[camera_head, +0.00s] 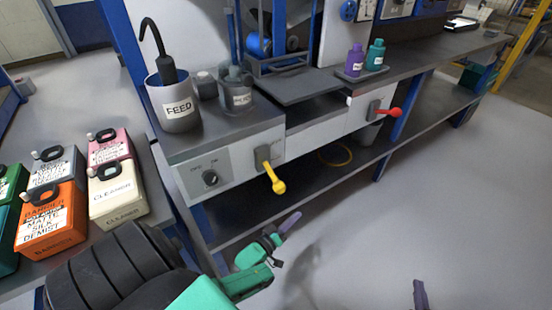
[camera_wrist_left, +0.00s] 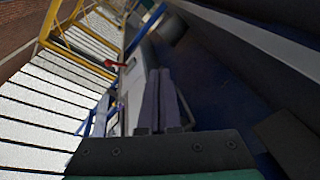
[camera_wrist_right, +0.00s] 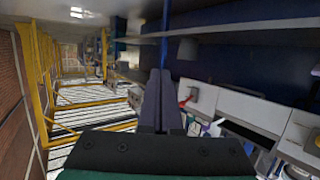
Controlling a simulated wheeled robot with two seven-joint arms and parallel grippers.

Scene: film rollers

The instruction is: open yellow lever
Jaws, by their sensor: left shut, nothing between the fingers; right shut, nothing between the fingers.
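The yellow lever (camera_head: 274,180) sticks out and slopes down from a dark grey switch block on the white front panel of the workbench. My left gripper (camera_head: 291,221) is shut and empty, below and slightly right of the lever and apart from it. Its closed fingers show in the left wrist view (camera_wrist_left: 164,100); I cannot make out the yellow lever there. My right gripper (camera_head: 421,294) is at the bottom edge of the head view, far right of the lever. It is shut and empty, its fingers together in the right wrist view (camera_wrist_right: 158,100).
A red lever (camera_head: 390,112) sits on the panel further right. A round knob (camera_head: 210,178) is left of the yellow lever. A FEED pot (camera_head: 176,108) and bottles stand on the bench. Several canisters (camera_head: 118,195) stand at left. A lower shelf (camera_head: 250,220) runs beneath; the right floor is clear.

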